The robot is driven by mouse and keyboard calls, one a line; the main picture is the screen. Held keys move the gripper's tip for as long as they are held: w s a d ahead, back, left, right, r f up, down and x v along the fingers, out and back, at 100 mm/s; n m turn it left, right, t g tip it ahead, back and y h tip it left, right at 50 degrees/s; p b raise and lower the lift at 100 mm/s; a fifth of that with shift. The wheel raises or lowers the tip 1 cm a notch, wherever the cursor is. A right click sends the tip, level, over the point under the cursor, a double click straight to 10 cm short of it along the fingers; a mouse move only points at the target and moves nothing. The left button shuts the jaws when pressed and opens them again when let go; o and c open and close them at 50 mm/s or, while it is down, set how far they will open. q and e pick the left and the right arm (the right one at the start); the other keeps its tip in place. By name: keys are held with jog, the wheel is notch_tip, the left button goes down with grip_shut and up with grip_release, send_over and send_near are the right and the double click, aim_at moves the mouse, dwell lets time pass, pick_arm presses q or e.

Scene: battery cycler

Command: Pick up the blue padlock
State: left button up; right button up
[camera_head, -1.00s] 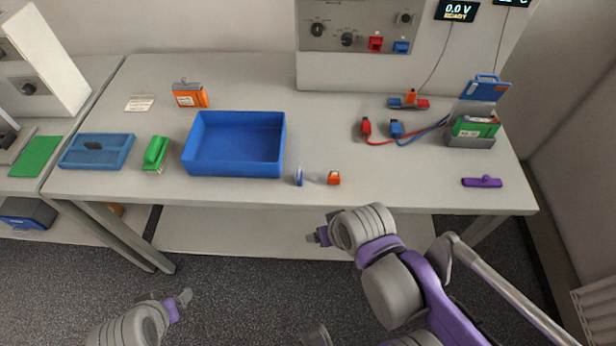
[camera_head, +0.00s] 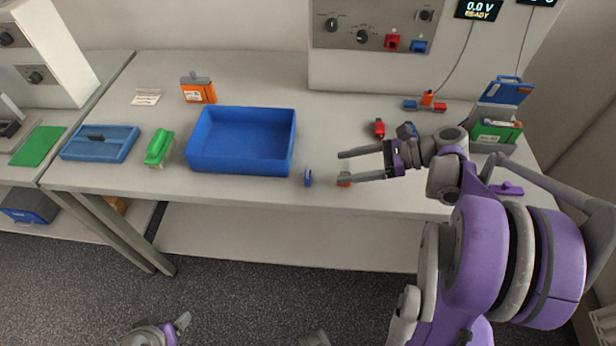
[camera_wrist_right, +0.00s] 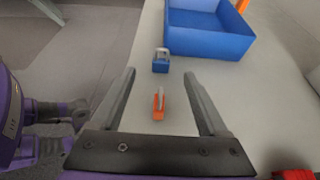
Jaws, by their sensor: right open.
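My left gripper (camera_head: 181,322) is low over the floor, away from the bench.
Red and blue clips, cables and a battery holder (camera_head: 497,133) are at the right. The bench front edge is close.

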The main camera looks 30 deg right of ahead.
aim_at(308, 175)
jog(key=x, duration=0.8)
jog(key=shift+w+f, duration=0.2)
grip_shut()
